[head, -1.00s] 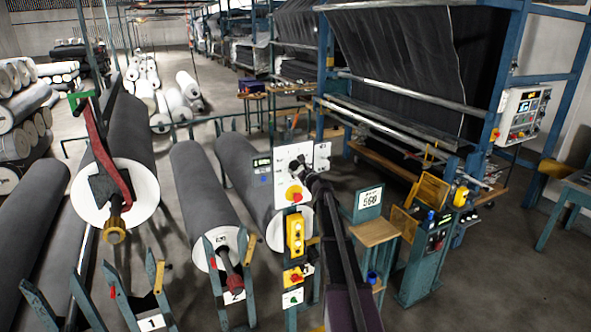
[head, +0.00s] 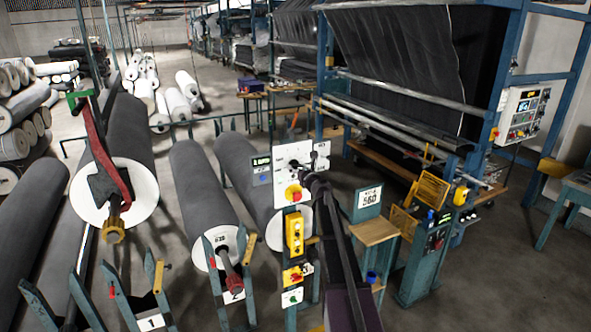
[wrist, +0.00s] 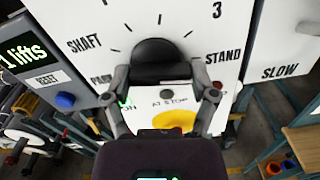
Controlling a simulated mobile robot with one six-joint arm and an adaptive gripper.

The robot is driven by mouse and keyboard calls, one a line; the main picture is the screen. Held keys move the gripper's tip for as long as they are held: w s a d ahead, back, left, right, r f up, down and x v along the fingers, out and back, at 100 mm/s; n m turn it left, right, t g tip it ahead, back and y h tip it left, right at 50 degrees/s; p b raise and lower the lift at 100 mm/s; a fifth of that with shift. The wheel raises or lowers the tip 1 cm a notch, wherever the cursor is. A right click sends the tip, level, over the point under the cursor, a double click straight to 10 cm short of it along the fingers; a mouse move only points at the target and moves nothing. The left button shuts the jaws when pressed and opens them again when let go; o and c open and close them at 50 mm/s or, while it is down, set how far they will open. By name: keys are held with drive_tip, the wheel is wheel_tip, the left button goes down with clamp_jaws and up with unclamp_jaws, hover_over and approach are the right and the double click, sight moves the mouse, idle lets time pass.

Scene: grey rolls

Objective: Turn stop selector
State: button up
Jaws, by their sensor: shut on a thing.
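The selector knob (wrist: 160,55) is black and round-topped, on a white panel (head: 283,182). In the wrist view, dial ticks ring its top, with SHAFT and PARK at left and 3 and STAND at right. I cannot tell which mark it points to. My gripper (wrist: 160,74) has one finger on each side of the knob's lower part and is shut on it. The gripper also shows in front of the panel in the head view (head: 303,177). A green-lit display (wrist: 23,53) at left reads "1 lifts".
A blue button (wrist: 65,100) marked RESET sits left of the knob. A yellow part (wrist: 174,122) lies just below, under an "AT STOP" label. A red-and-yellow switch (head: 294,193) is under the knob.

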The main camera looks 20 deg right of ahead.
drive_tip(key=shift+s, duration=0.1)
drive_tip(key=o, duration=1)
drive_tip(key=shift+f, duration=0.1)
drive_tip(key=s, duration=1.2)
drive_tip(key=shift+d, duration=0.2)
drive_tip(key=shift+w, duration=0.1)
